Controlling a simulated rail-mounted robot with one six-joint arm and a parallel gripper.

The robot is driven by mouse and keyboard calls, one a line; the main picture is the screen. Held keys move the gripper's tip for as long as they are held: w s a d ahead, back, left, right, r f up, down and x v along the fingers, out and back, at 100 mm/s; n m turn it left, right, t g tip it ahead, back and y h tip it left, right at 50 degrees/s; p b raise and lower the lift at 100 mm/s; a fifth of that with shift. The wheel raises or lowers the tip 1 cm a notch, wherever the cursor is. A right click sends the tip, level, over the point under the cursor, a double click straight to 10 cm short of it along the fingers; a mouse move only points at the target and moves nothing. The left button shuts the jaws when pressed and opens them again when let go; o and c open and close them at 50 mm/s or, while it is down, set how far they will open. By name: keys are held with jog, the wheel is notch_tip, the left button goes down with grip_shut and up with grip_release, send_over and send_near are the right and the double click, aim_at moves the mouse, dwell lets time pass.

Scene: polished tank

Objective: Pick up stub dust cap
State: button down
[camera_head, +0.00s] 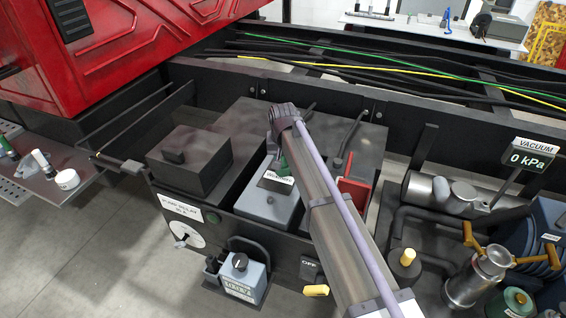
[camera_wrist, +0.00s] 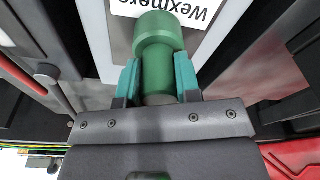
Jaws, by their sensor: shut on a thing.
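A green stepped cylinder, which looks like the stub dust cap (camera_wrist: 158,50), sits between the two teal fingers of my gripper (camera_wrist: 157,80) in the wrist view. The fingers press on its sides, so my gripper is shut on it. In the head view my gripper is mostly hidden by my arm, and only a bit of green (camera_head: 284,163) shows beside it, over a grey box (camera_head: 268,205) with a white label. I cannot tell whether the cap touches anything below it.
A black box (camera_head: 190,160) stands left of the grey box, and a red bracket (camera_head: 354,192) stands right. Pipes, a metal canister (camera_head: 476,278), and another green round part (camera_head: 517,301) fill the right side. A black frame rail (camera_head: 330,103) runs behind.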

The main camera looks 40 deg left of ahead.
notch_tip(320, 180, up, 10)
jog(key=p, duration=1)
jog(key=shift+r, duration=0.15)
